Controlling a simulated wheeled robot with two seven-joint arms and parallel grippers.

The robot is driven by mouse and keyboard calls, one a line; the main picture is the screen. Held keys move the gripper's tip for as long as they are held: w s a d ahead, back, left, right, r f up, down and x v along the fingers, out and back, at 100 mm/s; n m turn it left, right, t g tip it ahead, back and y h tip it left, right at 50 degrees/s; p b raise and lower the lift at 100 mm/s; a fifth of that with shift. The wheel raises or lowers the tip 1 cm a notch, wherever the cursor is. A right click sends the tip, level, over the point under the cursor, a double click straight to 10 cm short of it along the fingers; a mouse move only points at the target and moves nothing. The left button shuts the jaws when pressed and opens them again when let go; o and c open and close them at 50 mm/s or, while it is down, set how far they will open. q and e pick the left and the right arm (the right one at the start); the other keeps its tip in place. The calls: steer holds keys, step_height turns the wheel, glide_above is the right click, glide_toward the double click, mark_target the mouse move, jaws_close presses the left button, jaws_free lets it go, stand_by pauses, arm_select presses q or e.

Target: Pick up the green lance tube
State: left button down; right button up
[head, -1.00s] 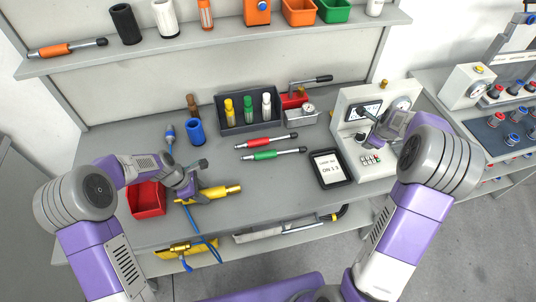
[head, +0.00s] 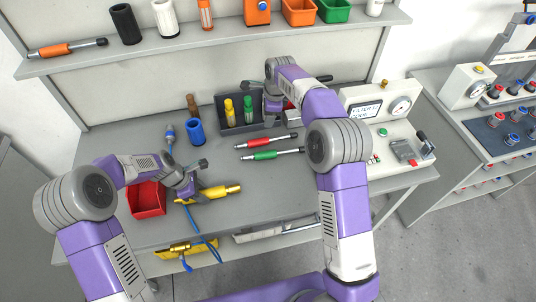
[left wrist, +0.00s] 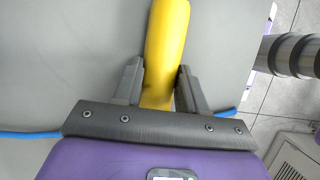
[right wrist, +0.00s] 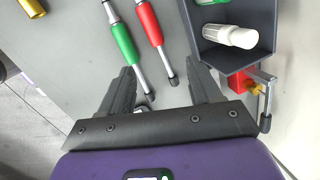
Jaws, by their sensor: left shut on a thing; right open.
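The green lance tube (head: 264,156), a green handle with a thin metal rod and dark tip, lies on the grey bench. A similar red tube (head: 258,143) lies just behind it. Both show in the right wrist view, green (right wrist: 125,42) and red (right wrist: 149,24), with their rod ends pointing toward my right gripper (right wrist: 160,74). That gripper is open and empty above the bench; its height over the rods is unclear. In the head view its tips are hard to make out near the bottle tray. My left gripper (left wrist: 158,82) is shut on a yellow tool (head: 219,191).
The dark tray (head: 222,103) holds yellow, green and white bottles; a red clamp (right wrist: 246,82) stands beside it. A red bin (head: 147,199) is at the left, near a blue cup (head: 196,131). A control panel (head: 402,104) stands at the right. The bench front is mostly clear.

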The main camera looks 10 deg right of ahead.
steer(key=s+a+f+n+g+h, duration=0.1)
steer(key=s+a+f+g, duration=0.15)
steer(key=f, duration=0.25)
glide_above(268, 152)
steer(key=shift+n, duration=0.3)
steer(key=f, duration=0.5)
steer(key=shift+a+f, duration=0.3)
steer(key=shift+f, duration=0.1)
steer(key=shift+w+d+f, duration=0.1)
steer(key=shift+d+f, duration=0.1)
steer(key=shift+f, duration=1.3)
steer(key=shift+d+f, duration=0.15)
steer(key=shift+f, duration=1.3)
steer(key=shift+r, duration=0.1)
jaws_close()
